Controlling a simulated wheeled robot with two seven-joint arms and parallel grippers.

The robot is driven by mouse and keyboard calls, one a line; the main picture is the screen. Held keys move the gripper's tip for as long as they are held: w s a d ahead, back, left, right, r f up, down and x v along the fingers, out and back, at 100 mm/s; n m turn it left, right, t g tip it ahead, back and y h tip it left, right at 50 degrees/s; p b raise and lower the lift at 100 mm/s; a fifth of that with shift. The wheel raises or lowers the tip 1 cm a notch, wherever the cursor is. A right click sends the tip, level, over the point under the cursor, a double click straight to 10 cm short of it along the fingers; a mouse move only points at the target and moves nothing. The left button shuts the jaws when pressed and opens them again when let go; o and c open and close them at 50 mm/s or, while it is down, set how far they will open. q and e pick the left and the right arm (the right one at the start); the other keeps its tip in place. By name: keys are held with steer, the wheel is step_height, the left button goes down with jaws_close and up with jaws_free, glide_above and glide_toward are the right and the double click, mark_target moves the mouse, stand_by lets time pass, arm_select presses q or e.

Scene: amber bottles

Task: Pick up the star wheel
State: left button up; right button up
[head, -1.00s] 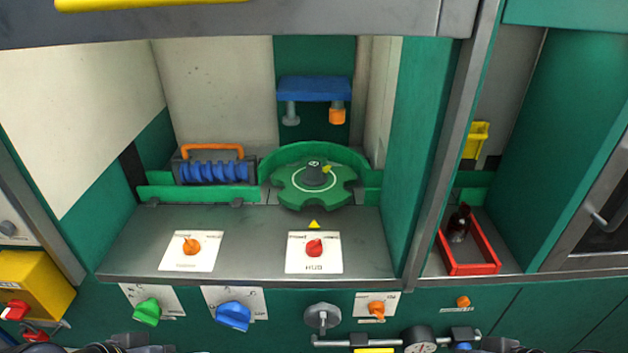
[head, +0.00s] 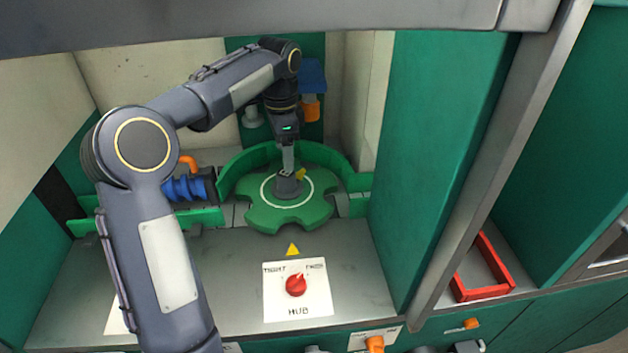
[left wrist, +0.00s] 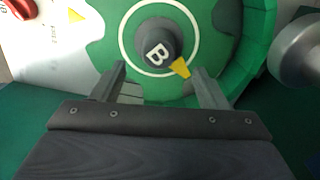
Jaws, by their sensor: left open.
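The green star wheel (head: 262,214) lies flat in the machine bay, with a white ring on top and a dark central hub (head: 287,188) bearing a yellow pointer. In the left wrist view the hub (left wrist: 153,42) shows a letter B, with the yellow pointer (left wrist: 180,67) beside it. My left gripper (head: 288,168) reaches down over the hub from above. In the left wrist view its two fingers (left wrist: 158,75) are apart, one on each side of the pointer, with nothing between them that I can see held. My right gripper is not in view.
A curved green guide (head: 335,157) runs behind the wheel. A blue bracket (head: 312,75) with an orange knob (head: 311,108) hangs behind. A blue coil part (head: 183,188) stands left. A red HUB knob (head: 296,285) is in front. A green wall (head: 435,150) closes the right side.

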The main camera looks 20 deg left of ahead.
mark_target(286, 175)
arm_select(q)
step_height(286, 175, down, 8)
steer(key=shift+s+r+p, duration=0.1)
steer(key=shift+r+p, duration=0.05)
steer(key=shift+p, duration=0.5)
steer(key=c, duration=1.1)
steer(key=shift+r, duration=0.1)
steer(key=shift+c, duration=0.8)
steer(key=shift+r, duration=0.45)
step_height(286, 175, up, 2)
steer(key=s+d+r+b, duration=0.4)
steer(key=s+d+r, duration=0.3)
steer(key=s+r, duration=0.3)
steer(key=shift+s+d, duration=0.2)
steer(key=shift+s, duration=0.8)
